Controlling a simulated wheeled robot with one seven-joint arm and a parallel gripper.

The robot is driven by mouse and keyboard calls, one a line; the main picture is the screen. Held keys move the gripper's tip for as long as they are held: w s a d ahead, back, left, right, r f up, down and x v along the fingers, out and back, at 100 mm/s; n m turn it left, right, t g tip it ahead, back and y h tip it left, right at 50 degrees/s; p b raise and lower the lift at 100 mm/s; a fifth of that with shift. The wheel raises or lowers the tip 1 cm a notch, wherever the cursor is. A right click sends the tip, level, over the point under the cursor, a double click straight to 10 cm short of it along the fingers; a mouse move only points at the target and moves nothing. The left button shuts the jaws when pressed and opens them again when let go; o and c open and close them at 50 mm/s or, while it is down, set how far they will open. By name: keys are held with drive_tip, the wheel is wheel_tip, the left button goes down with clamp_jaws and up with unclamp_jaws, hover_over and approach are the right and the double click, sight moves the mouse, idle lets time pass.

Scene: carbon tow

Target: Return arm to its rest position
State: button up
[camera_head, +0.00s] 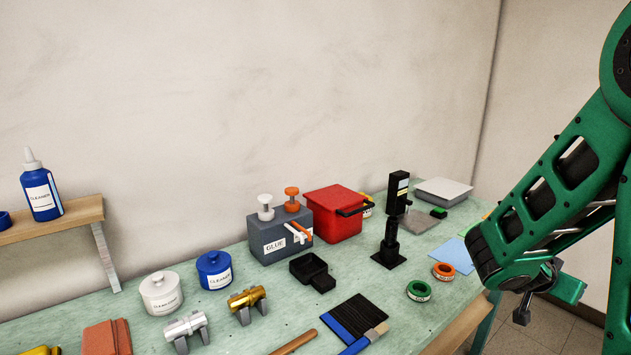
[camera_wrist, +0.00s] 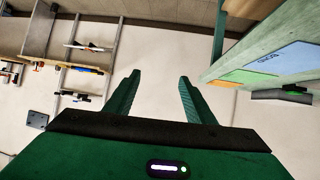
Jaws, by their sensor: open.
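My green arm comes in from the right edge in the head view. My gripper (camera_head: 545,298) hangs beyond the right end of the bench, over the floor. In the wrist view my gripper (camera_wrist: 158,98) shows two green fingers spread apart with nothing between them. The gripper touches nothing that I can see.
The green workbench (camera_head: 250,335) holds a red bin (camera_head: 333,213), a grey glue dispenser (camera_head: 278,236), a black stand (camera_head: 389,246), tape rolls (camera_head: 419,291) and jars (camera_head: 214,270). Its edge shows at right in the wrist view. A shelf (camera_head: 50,222) carries a cleaner bottle (camera_head: 40,190).

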drive_tip(key=s+a+f+g+y, duration=0.1)
drive_tip(key=s+g+y, duration=0.15)
drive_tip(key=s, duration=0.35)
drive_tip(key=s+a+f+g+y, duration=0.1)
drive_tip(key=s+a+f+y, duration=0.15)
drive_tip(key=s, duration=0.35)
drive_tip(key=s+a+r+n+y, duration=0.2)
drive_tip(key=s+a+n+y, duration=0.1)
drive_tip(key=s+a, duration=0.2)
drive_tip(key=s+a+r+n+g+y, duration=0.1)
drive_tip(key=s+a+r+n+y, duration=0.1)
drive_tip(key=s+a, duration=0.3)
drive_tip(key=shift+s+a+r+n+y, duration=0.3)
drive_tip(key=shift+s+n+y, duration=0.15)
drive_tip(key=shift+s, duration=0.35)
drive_tip(key=shift+d+g, duration=0.1)
drive_tip(key=shift+g, duration=0.15)
drive_tip(key=shift+w+f, duration=0.25)
drive_tip(key=shift+w, duration=0.35)
